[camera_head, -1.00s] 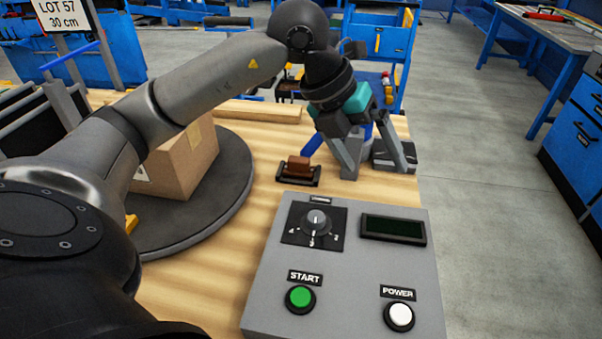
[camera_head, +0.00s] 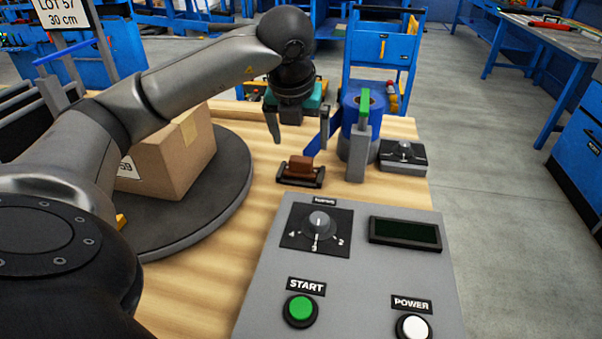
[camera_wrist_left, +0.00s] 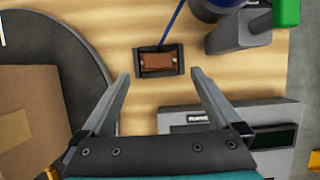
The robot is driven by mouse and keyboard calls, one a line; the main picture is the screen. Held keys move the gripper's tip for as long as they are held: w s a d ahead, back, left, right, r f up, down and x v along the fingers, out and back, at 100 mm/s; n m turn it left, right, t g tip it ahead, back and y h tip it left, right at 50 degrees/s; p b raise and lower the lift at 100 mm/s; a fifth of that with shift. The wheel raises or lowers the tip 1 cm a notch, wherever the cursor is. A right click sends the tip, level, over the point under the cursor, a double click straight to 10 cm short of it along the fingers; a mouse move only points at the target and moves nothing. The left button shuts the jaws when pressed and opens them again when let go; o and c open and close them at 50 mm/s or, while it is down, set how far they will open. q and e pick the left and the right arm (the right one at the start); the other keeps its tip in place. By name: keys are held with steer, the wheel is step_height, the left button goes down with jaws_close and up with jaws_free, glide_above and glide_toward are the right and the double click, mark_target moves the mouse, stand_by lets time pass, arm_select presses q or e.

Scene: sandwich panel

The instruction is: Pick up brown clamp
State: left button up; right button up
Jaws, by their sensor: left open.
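The brown clamp (camera_head: 301,165) is a small brown block seated in a dark holder (camera_head: 286,180) on the wooden table, behind the control box. It also shows in the left wrist view (camera_wrist_left: 158,62), just beyond and between the fingertips. My left gripper (camera_head: 288,130) is open and empty, up and slightly left of the clamp in the head view. Its two fingers show apart in the left wrist view (camera_wrist_left: 160,76), and neither visibly touches the clamp. My right gripper is in neither view.
A grey post with a green top (camera_head: 361,150), a blue cylinder (camera_head: 376,108) and a thin blue bar (camera_head: 322,132) stand close right of the clamp. The control box (camera_head: 265,275) is in front. A cardboard box (camera_head: 175,160) sits on a turntable (camera_head: 235,185) at left.

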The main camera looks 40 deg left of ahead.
mark_target(301, 160)
arm_select(q)
steer(key=shift+b+x, duration=0.3)
steer(key=shift+x, duration=1.05)
steer(key=shift+s+b+x, duration=0.15)
steer(key=shift+b+x, duration=0.25)
steer(key=shift+x, duration=0.5)
steer(key=shift+s+b+x, duration=0.15)
steer(key=shift+b+x, duration=0.25)
steer(key=shift+x, duration=1.35)
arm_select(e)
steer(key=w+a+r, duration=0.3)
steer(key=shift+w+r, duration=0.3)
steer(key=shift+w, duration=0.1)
arm_select(q)
steer(key=c, duration=1.5)
